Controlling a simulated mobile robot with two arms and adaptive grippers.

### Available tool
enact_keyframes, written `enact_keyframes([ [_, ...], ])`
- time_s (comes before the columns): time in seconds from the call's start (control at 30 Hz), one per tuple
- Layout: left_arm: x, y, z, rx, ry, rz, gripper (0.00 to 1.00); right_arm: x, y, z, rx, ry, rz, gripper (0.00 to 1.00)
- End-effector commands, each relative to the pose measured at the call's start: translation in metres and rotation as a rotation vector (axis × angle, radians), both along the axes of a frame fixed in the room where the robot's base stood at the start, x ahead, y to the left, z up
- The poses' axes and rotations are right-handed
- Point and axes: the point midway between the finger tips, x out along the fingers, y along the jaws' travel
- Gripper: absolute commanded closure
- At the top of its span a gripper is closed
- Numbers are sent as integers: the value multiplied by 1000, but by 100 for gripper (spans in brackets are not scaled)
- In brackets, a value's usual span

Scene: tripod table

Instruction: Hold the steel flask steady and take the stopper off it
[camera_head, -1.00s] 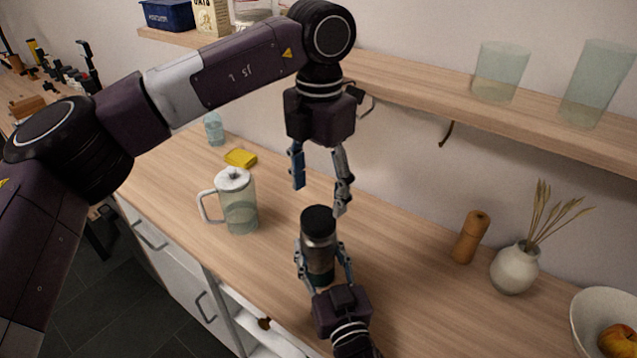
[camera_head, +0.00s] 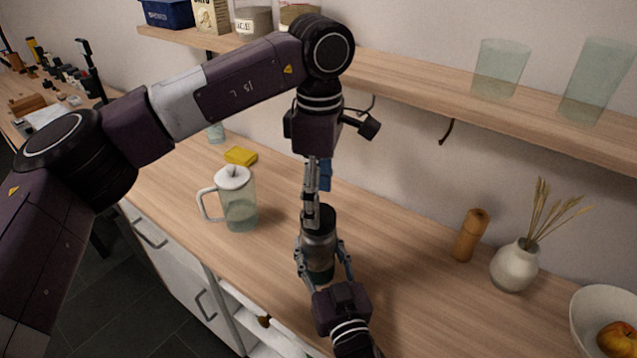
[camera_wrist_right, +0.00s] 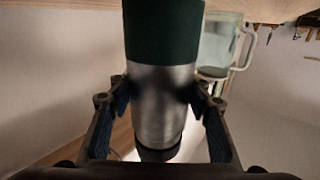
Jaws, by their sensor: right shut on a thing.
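The steel flask (camera_head: 318,250) stands upright on the wooden counter, with a black stopper (camera_head: 323,215) on top. My right gripper (camera_head: 322,265) is shut around the flask's body from the front. In the right wrist view, which looks upside down, the fingers (camera_wrist_right: 160,100) grip the steel (camera_wrist_right: 160,95) on both sides. The dark green lower part (camera_wrist_right: 163,30) is at the top there and the stopper (camera_wrist_right: 159,153) at the bottom. My left gripper (camera_head: 317,207) points down over the stopper, fingers apart, one in front and one farther back. Contact with the stopper is not clear.
A glass jug (camera_head: 238,205) with a white lid stands left of the flask, near a yellow sponge (camera_head: 241,156). A pepper mill (camera_head: 471,236), a vase (camera_head: 515,266) and a fruit bowl (camera_head: 592,318) are at the right. A shelf (camera_head: 420,90) runs behind my left gripper.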

Motion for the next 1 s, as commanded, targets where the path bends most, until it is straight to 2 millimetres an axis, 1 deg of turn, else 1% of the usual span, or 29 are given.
enact_keyframes([
  [0.03, 0, 0, -9, 0, 1, 0, 38, 0, 0, 0, 1, 1, 0, 100],
  [0.1, 0, 1, -20, 0, 2, 1, 38, 0, 0, 0, 1, 1, 0, 100],
  [0.2, 0, 1, -33, 0, 1, 3, 38, 0, 0, 0, 1, 1, 0, 100],
  [0.3, 0, 1, -42, 0, 0, 3, 38, 0, 0, 0, 1, 1, 0, 100],
  [0.43, 0, 0, -48, -1, -1, 3, 38, 0, 0, 0, 1, 1, 0, 100],
  [0.67, 0, 0, -48, 0, -1, 4, 38, 0, 0, 0, 1, 1, 0, 100],
  [0.77, 0, 1, -48, 0, -1, 4, 46, 0, 0, 0, 1, 1, 0, 100],
  [1.0, 0, 1, -48, 0, -1, 4, 73, 0, 0, 0, 1, 1, 0, 100],
])
